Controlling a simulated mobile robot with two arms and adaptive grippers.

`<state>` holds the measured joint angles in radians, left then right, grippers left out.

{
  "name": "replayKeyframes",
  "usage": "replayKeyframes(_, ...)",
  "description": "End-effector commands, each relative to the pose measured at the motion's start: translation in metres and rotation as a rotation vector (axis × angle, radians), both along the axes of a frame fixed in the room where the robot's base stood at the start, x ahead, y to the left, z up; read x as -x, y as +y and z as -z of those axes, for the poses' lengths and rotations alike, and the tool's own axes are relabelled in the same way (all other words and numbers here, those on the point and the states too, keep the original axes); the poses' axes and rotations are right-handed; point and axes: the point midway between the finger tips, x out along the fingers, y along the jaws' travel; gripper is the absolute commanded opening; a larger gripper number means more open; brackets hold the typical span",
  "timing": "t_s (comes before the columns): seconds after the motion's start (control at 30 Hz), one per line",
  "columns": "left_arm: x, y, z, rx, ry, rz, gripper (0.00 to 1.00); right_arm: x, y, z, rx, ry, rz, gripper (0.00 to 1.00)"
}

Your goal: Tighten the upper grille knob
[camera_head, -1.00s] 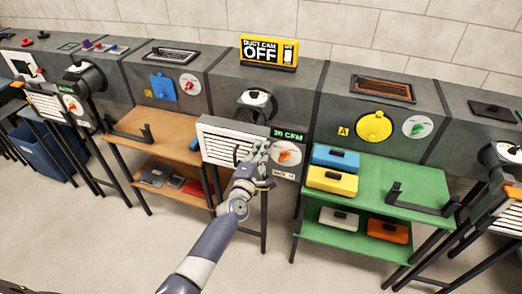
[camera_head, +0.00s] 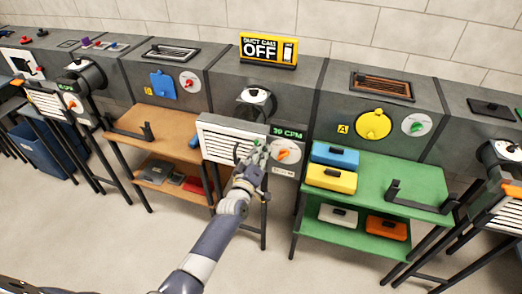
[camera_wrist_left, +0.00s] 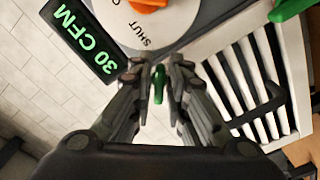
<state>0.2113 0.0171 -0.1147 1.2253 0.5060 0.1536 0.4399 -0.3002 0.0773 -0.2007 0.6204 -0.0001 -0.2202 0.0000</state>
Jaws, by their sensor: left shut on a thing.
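The white slatted grille (camera_head: 222,146) is on the front of the middle duct box. My left gripper (camera_head: 258,155) is at its right end, beside the dial. In the left wrist view, the fingers (camera_wrist_left: 160,80) are shut on a green knob (camera_wrist_left: 158,84), which stands between them at the grille edge nearest the lit display (camera_wrist_left: 75,40); this looks like the upper grille knob. A second green knob (camera_wrist_left: 290,9) is farther along the grille (camera_wrist_left: 250,80), clear of the fingers. The fingers hide part of the held knob. My right gripper is not in view.
A dial with an orange knob (camera_head: 284,153) is close to the right of the gripper, below the display (camera_head: 288,133). A wooden shelf (camera_head: 150,120) stands to the left and a green shelf (camera_head: 400,185) with several coloured cases to the right.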

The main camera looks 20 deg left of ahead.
Motion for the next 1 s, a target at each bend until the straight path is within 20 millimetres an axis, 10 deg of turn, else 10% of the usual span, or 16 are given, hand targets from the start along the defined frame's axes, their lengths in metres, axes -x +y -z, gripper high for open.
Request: replayKeyframes(1.0,0.0000,0.0073,0.0055,-0.794,-0.025,0.001,0.00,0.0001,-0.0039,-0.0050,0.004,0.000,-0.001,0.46)
